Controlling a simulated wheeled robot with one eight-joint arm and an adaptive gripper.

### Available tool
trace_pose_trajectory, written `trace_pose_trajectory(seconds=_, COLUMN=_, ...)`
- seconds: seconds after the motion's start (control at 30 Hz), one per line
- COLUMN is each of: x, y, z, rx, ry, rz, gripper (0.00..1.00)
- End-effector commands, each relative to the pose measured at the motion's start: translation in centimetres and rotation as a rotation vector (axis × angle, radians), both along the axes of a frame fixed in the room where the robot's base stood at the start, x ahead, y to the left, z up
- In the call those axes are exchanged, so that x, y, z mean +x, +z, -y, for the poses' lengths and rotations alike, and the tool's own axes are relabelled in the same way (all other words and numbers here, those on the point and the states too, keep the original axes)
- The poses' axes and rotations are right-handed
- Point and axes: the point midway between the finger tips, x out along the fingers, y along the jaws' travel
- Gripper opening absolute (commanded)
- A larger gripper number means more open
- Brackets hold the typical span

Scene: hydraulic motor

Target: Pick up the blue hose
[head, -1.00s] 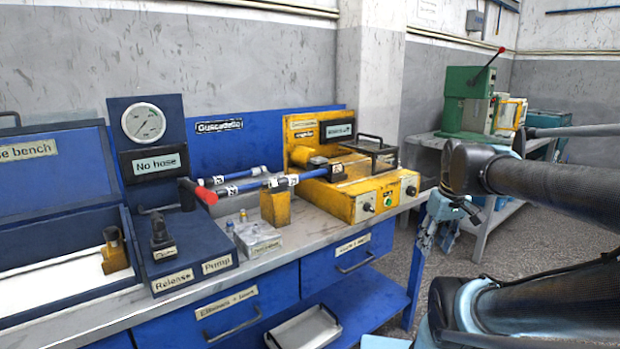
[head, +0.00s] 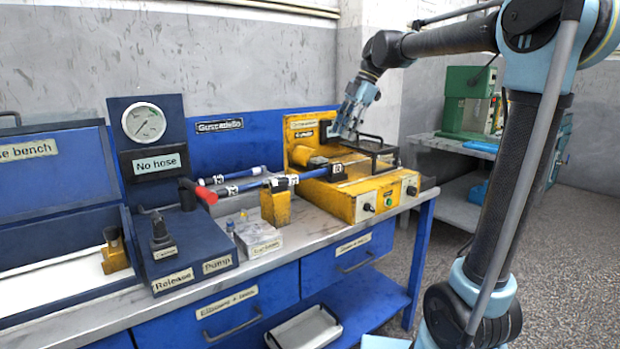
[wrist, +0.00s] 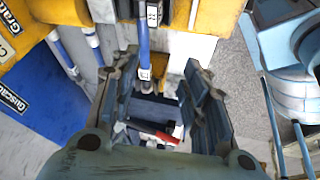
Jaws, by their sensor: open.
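My gripper (head: 342,134) is above the yellow machine, pointing down, open and empty. In the wrist view my gripper's fingers (wrist: 158,68) are spread on either side of a blue hose (wrist: 143,48), which appears well below and between them. Another blue hose (wrist: 63,52) shows left of the fingers.
The yellow machine (head: 366,199) with its black handle frame stands under my gripper. A blue back panel (head: 219,150) rises behind the hoses.

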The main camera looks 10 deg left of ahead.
Motion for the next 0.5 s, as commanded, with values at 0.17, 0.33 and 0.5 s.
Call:
trace_pose_trajectory(seconds=0.17, x=1.2, y=1.2, z=-3.0, rx=0.04, ry=0.151, rz=0.027, gripper=0.42)
trace_pose_trajectory(seconds=0.33, x=1.3, y=0.7, z=-4.1, rx=0.051, ry=0.194, rz=0.035, gripper=0.42)
trace_pose_trajectory(seconds=0.5, x=0.8, y=-1.8, z=-5.1, rx=0.051, ry=0.194, rz=0.035, gripper=0.42)
